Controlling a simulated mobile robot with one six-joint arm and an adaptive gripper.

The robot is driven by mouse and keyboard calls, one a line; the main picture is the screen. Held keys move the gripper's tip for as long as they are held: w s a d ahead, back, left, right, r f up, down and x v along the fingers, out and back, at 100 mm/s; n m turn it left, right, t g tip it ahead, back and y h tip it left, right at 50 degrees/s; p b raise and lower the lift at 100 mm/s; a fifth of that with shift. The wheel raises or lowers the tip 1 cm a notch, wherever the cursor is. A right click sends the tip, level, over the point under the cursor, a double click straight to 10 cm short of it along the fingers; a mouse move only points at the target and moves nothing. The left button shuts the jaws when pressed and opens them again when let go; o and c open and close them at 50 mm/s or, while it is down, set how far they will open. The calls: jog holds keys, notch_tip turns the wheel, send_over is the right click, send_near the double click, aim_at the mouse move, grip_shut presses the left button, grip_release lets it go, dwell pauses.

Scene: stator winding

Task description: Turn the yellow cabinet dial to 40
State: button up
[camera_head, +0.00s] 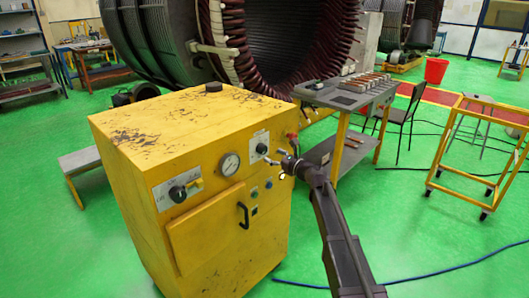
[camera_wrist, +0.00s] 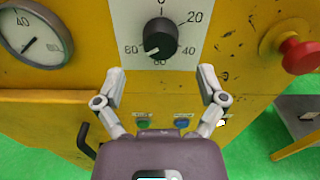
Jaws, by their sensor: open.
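The yellow cabinet (camera_head: 165,140) stands upright in the head view. Its black dial (camera_wrist: 160,38) sits on a white scale plate in the wrist view, with marks 0 at the top, 20 at upper right and 40 at lower right. The dial's white line appears to point to the lower left, away from 40. The dial (camera_head: 262,148) also shows in the head view. My gripper (camera_wrist: 160,76) is open and empty, its two fingers apart on either side below the dial, not visibly touching it. My gripper (camera_head: 275,157) is close to the cabinet front in the head view.
A round gauge (camera_wrist: 32,36) is left of the dial and a red emergency knob (camera_wrist: 299,54) is right. A black door handle (camera_head: 243,215) and coloured buttons (camera_head: 261,188) are lower. Another knob (camera_head: 178,193) is at far left. A grey-topped table (camera_head: 345,98) stands right of the cabinet.

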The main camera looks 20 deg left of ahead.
aim_at(265, 151)
jog(key=shift+x, duration=2.55)
jog(key=shift+c, duration=0.2)
jog(key=c, duration=1.1)
